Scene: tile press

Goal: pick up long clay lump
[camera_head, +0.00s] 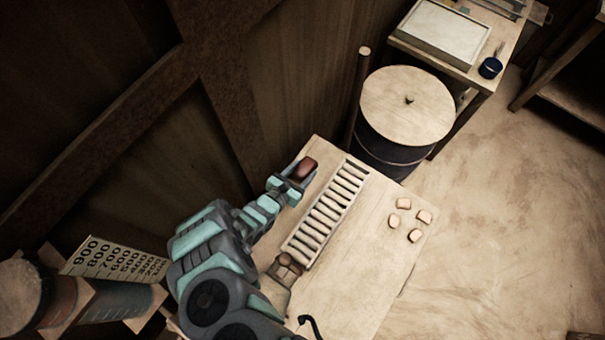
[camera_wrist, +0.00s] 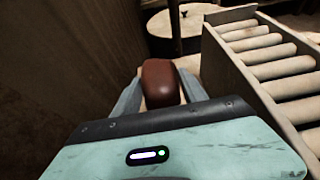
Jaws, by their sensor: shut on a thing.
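A reddish-brown clay lump (camera_head: 306,167) is between the fingers of my gripper (camera_head: 298,177), near the far left corner of the wooden table. In the wrist view the lump (camera_wrist: 160,80) looks smooth and rounded, with a grey finger on each side of it. My gripper (camera_wrist: 159,93) is shut on it. The fingers hide its sides, and I cannot tell whether its underside touches the table. Smaller brown lumps (camera_head: 287,264) lie at the near left of the table, partly behind my arm.
A wooden rack of pale rollers (camera_head: 327,212) stands right of my gripper; its side wall (camera_wrist: 241,75) is close in the wrist view. Several pale blocks (camera_head: 403,203) lie on the table's right. A lidded barrel (camera_head: 407,105) stands behind. A dark wooden wall rises close on the left.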

